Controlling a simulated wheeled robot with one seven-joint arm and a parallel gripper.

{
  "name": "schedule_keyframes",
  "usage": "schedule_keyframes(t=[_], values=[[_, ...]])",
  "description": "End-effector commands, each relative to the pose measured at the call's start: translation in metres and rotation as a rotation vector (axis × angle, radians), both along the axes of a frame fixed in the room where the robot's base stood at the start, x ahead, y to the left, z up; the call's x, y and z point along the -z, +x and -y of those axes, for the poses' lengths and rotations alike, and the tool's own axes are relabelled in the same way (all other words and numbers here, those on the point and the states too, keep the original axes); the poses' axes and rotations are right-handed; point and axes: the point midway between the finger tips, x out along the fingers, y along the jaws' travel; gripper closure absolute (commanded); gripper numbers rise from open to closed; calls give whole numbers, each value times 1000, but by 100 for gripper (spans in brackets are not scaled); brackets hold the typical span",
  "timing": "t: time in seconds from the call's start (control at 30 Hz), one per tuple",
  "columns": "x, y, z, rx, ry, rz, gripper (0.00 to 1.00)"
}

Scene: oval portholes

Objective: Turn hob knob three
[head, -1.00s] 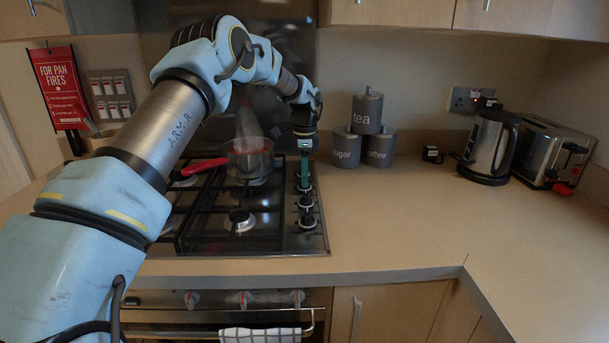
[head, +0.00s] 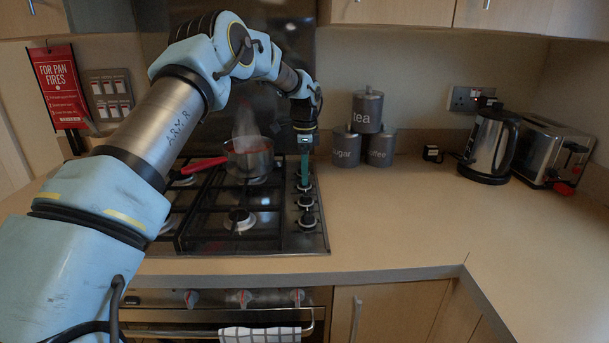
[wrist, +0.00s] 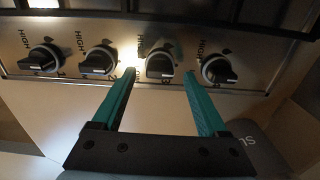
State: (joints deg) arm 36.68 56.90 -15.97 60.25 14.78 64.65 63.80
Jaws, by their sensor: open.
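Several black hob knobs stand in a row on the steel hob panel. In the wrist view, the third knob from the left (wrist: 160,64) is between the tips of my gripper's two green fingers (wrist: 160,74). A gap shows on each side of it, and I cannot tell how far down the fingers reach. The second knob (wrist: 100,62) is left of the left finger; the fourth knob (wrist: 219,70) is right of the right finger. In the head view my gripper (head: 304,168) points down over the far part of the knob row, hiding part of it. It is open and empty.
A steaming pan (head: 250,160) with a red handle stands on the back of the hob (head: 285,243). Grey canisters (head: 346,147) stand just right of my gripper. A kettle (head: 489,147) and toaster (head: 553,150) are farther right. The worktop (head: 400,215) in front is clear.

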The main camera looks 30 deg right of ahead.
Motion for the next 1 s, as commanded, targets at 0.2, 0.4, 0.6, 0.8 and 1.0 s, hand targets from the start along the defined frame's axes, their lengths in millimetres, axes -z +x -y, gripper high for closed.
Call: schedule_keyframes(t=[0.2, 0.4, 0.6, 0.8, 1.0], values=[[-40, 1, 1, -1, -4, 5, 24], [-76, 1, 0, 1, -3, 3, 24], [-95, 0, 0, 1, 0, 1, 24], [-98, 0, 0, 1, 0, 0, 24], [-97, 0, 0, 1, 0, 0, 24]])
